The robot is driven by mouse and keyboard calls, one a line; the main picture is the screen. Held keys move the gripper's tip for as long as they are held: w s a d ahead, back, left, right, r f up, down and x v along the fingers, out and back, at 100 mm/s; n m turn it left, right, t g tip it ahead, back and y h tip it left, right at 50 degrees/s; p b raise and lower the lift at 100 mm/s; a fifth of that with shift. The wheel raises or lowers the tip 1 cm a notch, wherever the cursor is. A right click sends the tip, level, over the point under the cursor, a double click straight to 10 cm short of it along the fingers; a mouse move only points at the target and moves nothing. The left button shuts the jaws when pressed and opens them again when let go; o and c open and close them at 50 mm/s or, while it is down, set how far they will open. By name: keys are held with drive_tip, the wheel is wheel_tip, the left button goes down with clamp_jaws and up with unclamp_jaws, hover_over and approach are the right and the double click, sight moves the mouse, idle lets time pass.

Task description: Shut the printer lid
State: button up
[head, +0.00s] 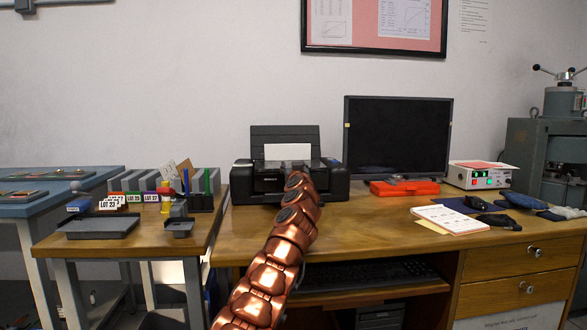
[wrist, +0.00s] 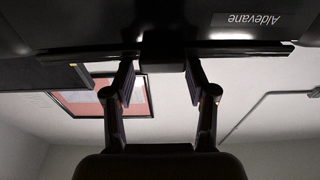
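The black printer (head: 340,183) stands at the back of the wooden desk, with a white sheet (head: 288,151) against its upright rear panel. My arm crosses in front of it and hides its middle and my fingertips in the head view. In the wrist view, which looks upside down, the printer's dark face (wrist: 170,25) with an "Aldevane" label fills the top. A thin dark edge (wrist: 245,48) runs along it, perhaps the lid's; how far the lid is raised I cannot tell. My gripper (wrist: 160,66) is open, its fingers apart at this edge, with a small dark block between them. Contact is unclear.
A black monitor (head: 398,137) stands close to the printer's right, with a red case (head: 404,188) before it. A side table at left holds colored files and a grey tray (head: 101,228). Papers (head: 450,219) and gloves lie at right. The desk's front middle is mostly clear.

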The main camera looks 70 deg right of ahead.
drive_tip(key=shift+o, duration=0.3)
drive_tip(key=shift+w, duration=0.15)
drive_tip(key=shift+r, duration=4.95)
drive_tip(key=shift+w+r, duration=0.1)
